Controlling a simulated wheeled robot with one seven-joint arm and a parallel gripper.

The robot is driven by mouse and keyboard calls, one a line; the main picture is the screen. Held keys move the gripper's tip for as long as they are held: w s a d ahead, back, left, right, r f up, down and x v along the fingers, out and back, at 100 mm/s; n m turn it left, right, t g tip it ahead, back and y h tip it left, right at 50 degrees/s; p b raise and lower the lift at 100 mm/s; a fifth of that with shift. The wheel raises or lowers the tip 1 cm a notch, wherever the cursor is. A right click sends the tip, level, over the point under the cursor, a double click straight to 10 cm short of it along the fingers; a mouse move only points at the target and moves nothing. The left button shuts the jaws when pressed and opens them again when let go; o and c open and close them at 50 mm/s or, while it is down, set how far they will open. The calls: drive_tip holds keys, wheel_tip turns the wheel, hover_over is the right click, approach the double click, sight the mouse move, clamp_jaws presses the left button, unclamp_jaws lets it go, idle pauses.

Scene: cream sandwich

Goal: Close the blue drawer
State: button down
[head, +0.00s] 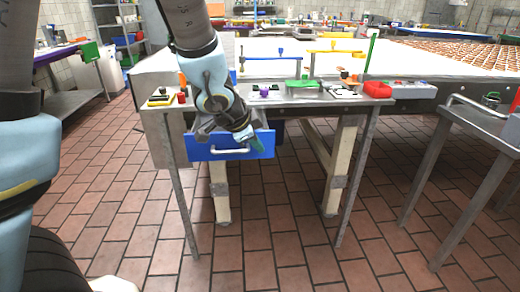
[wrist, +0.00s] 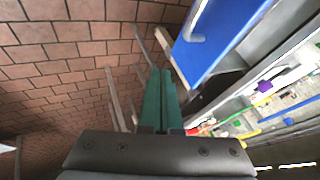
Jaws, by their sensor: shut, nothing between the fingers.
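The blue drawer (head: 230,146) is under the small metal table at the centre of the head view, and its blue front stands out from the table, so it is open. A pale bar handle (head: 230,151) is on its front. In the wrist view the blue drawer front (wrist: 218,38) is at the upper right with its handle (wrist: 197,22).
The metal table top (head: 215,103) holds small items, including a red container (head: 377,89) and a green tray (head: 302,84). Another metal table (head: 482,125) stands at the right. The brick floor (head: 285,240) in front is clear.

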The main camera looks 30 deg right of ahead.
drive_tip(key=w+d+f, duration=0.2)
drive_tip(key=w+d+f+p, duration=0.1)
drive_tip(key=w+d+f, duration=0.1)
drive_tip(key=w, duration=0.1)
drive_tip(key=shift+d, duration=0.2)
idle(0.3)
